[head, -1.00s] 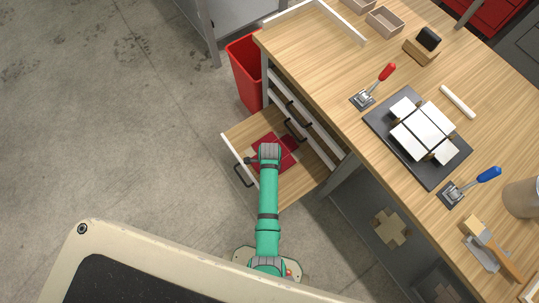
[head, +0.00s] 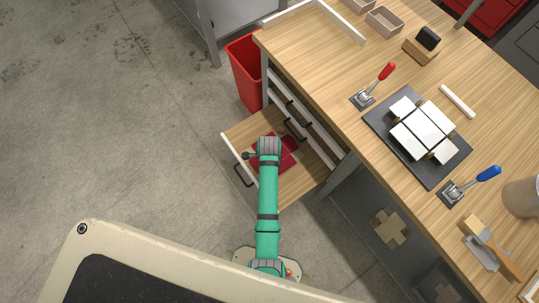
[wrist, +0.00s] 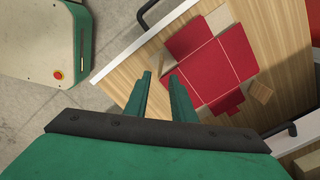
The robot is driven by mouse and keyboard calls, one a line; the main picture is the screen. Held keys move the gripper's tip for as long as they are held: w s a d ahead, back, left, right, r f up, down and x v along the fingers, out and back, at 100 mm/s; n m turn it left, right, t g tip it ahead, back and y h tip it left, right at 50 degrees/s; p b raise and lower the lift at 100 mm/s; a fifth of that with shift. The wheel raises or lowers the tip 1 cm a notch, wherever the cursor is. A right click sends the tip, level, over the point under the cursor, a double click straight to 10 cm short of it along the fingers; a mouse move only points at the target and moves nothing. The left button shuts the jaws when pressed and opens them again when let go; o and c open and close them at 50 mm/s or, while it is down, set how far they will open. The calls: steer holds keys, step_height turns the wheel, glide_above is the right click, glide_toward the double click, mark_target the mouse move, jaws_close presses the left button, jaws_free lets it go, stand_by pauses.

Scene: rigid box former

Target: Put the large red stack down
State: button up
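The large red stack (wrist: 212,68) lies flat in the open drawer (wrist: 268,110), shown as a red sheet with creased panels and flaps. In the head view the stack (head: 286,160) is partly hidden behind my arm. My gripper (wrist: 160,76) is over the drawer at the left edge of the stack. The gripper's fingers are hidden by the arm in the head view.
The drawer has a white front and black handle (head: 243,176). A small wooden block (wrist: 261,92) lies beside the stack. The workbench (head: 335,75) stands to the right, carrying a dark plate (head: 392,142) with white panels. A red bin (head: 245,75) stands behind the drawer. Floor at left is clear.

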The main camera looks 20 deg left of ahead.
step_height(320, 180, up, 6)
steer(key=s+d+r+n+t, duration=0.2)
steer(key=s+d+n+t, duration=0.65)
steer(key=s, duration=0.25)
steer(key=s+d+r+n+t, duration=0.1)
steer(key=s+r+n+t, duration=0.2)
steer(key=r, duration=0.9)
steer(key=s+r+n+t, duration=0.4)
steer(key=s+r, duration=0.3)
steer(key=r, duration=0.6)
steer(key=shift+s+d+n, duration=0.35)
steer(key=shift+d+n, duration=0.05)
steer(key=shift+n, duration=0.15)
steer(key=shift+w+d+r, duration=0.1)
